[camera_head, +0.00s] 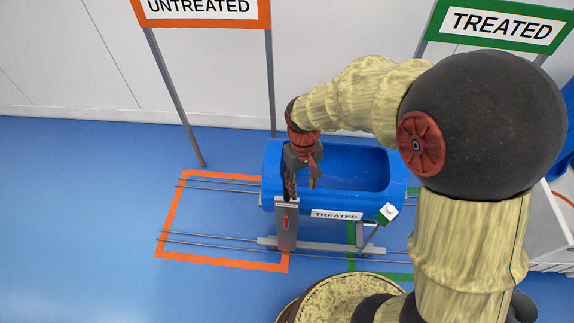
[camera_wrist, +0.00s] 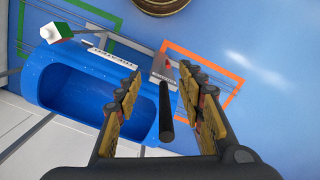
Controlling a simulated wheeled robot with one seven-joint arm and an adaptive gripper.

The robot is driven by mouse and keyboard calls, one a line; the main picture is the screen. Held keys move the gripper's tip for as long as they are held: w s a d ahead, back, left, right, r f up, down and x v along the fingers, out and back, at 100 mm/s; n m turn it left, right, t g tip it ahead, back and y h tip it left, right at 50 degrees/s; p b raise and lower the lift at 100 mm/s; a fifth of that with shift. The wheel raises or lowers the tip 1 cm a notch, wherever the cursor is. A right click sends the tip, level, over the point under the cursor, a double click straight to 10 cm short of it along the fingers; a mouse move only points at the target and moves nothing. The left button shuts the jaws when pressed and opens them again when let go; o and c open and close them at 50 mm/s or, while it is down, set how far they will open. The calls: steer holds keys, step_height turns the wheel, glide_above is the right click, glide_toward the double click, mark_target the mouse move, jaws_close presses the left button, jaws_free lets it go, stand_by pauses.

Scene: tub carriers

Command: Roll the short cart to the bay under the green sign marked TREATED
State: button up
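A blue tub cart (camera_head: 275,165) with a TREATED label (camera_head: 336,214) on its front stands on floor rails. It straddles the orange-outlined bay (camera_head: 172,215) and the green-outlined bay (camera_head: 351,236). The green TREATED sign (camera_head: 500,22) stands at the upper right. A grey post (camera_head: 286,232) with a small red part rises at the cart's left front. My gripper (camera_head: 303,172) is above this post. In the wrist view, my gripper (camera_wrist: 162,80) is open, with a black bar (camera_wrist: 166,110) between its fingers and gaps on both sides. The tub (camera_wrist: 75,95) shows beside it.
The orange UNTREATED sign (camera_head: 205,8) stands on two grey legs at the upper left. A green-and-white block (camera_head: 387,213) sits at the tub's right front corner. My arm hides much of the right side. Blue floor at left is clear.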

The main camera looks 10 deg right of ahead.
steer(key=w+a+f+n+p, duration=0.1)
steer(key=w+a+f+p, duration=0.2)
steer(key=w, duration=0.7)
step_height(320, 180, down, 8)
steer(key=b, duration=0.1)
steer(key=shift+f+t, duration=0.25)
steer(key=shift+t, duration=0.15)
steer(key=shift+d, duration=0.1)
steer(key=c, duration=0.3)
jaws_close()
